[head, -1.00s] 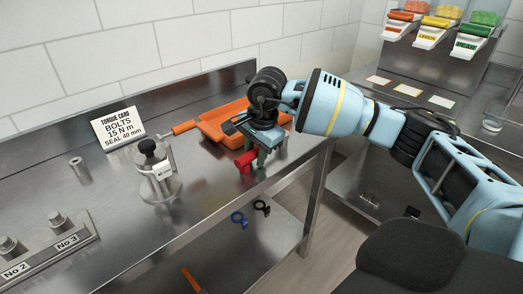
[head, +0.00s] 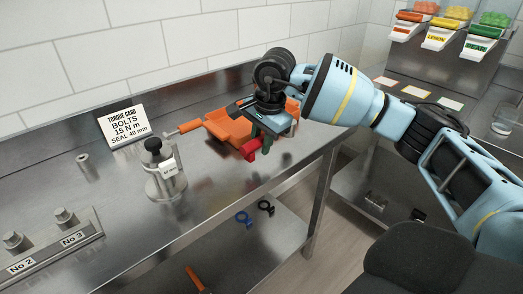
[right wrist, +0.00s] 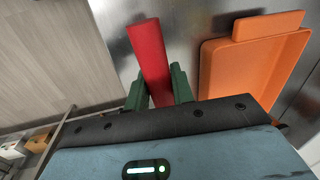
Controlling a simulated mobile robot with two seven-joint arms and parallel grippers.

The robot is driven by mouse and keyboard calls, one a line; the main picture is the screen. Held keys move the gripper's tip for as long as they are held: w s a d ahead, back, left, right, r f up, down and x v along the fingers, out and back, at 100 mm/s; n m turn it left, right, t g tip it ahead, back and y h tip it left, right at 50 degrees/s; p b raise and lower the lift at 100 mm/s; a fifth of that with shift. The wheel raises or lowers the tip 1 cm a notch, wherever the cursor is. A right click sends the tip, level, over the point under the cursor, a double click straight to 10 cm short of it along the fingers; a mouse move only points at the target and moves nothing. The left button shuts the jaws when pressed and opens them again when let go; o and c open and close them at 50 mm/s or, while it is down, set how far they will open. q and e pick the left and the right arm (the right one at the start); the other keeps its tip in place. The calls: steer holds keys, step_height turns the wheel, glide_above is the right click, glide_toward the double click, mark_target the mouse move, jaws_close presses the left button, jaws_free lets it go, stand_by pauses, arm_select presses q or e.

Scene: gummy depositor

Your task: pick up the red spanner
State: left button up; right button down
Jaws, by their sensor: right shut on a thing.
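The red spanner (head: 250,149) is held between the green fingertips of my right gripper (head: 261,137), near the front edge of the steel bench. In the right wrist view the red spanner (right wrist: 148,55) shows as a long red bar. It passes between the two green fingers of the right gripper (right wrist: 158,88), which are shut on it. Part of the spanner is hidden by the fingers. It seems to hang a little above the bench top. My left gripper is not in view.
An orange tray (head: 222,130) lies just behind the gripper, also beside it in the right wrist view (right wrist: 244,75). A metal cylinder with a black knob (head: 163,180) and a torque card (head: 127,126) stand left. Blue (head: 243,218) and black (head: 266,207) rings lie on the lower shelf.

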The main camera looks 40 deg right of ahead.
steer(key=s+a, duration=0.2)
steer(key=s, duration=0.5)
steer(key=s+a+r+b, duration=0.1)
steer(key=s+a, duration=0.1)
steer(key=s, duration=0.6)
steer(key=shift+a+r, duration=0.15)
steer(key=shift+a, duration=0.25)
steer(key=shift+s, duration=0.1)
steer(key=c, duration=1.8)
jaws_free()
jaws_close()
steer(key=s+a+n+g+y, duration=0.1)
steer(key=a+n, duration=0.7)
steer(key=n, duration=0.8)
steer(key=shift+s+a+f+g+y, duration=0.35)
steer(key=shift+s+f+g+y, duration=0.05)
steer(key=shift+s+g, duration=0.2)
